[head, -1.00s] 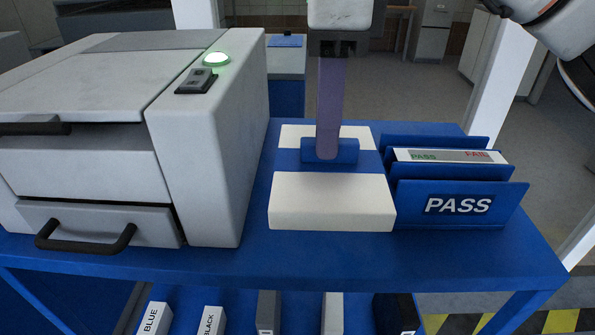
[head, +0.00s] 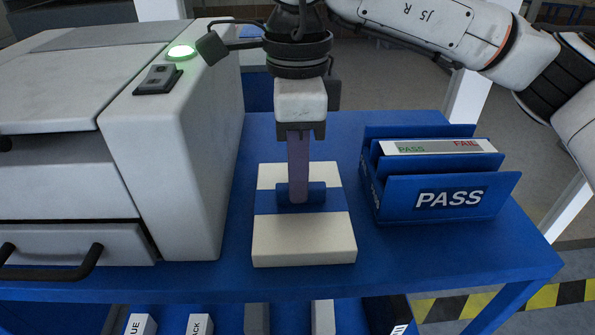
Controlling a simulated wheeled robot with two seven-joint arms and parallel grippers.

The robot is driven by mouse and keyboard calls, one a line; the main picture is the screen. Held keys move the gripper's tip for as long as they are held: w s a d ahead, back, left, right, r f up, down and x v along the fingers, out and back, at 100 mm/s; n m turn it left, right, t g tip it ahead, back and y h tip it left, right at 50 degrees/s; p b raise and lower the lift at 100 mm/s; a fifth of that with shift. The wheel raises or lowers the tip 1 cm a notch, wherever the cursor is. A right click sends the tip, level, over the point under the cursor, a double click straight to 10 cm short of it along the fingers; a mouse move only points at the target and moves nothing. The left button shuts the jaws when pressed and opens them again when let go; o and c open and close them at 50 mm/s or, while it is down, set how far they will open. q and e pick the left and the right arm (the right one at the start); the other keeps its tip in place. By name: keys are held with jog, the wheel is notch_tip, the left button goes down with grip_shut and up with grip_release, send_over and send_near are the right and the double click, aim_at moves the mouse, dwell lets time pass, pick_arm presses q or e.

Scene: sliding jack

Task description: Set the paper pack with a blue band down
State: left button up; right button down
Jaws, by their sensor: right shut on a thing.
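The paper pack with a blue band (head: 303,240) is a flat cream block on the blue table (head: 230,272), between the printer and the PASS holder. It looks flat and level; whether its underside touches the tabletop is hard to tell. My right gripper (head: 300,192) points down from above, shut on the blue grip piece at the middle of the band. Its fingertips are partly hidden by that piece. My left gripper is not in view.
A white printer (head: 180,140) with a lit green button (head: 181,52) stands close on the left. A blue PASS holder (head: 432,203) with a PASS/FAIL card (head: 437,147) stands on the right, with a gap to the pack. Labelled boxes (head: 200,324) sit on a shelf below.

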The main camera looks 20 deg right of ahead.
jog(key=c, duration=1.7)
grip_release()
jog(key=shift+f, duration=0.1)
jog(key=shift+c, duration=0.2)
notch_tip(320, 180, up, 12)
jog(key=p, duration=0.1)
jog(key=shift+r, duration=0.2)
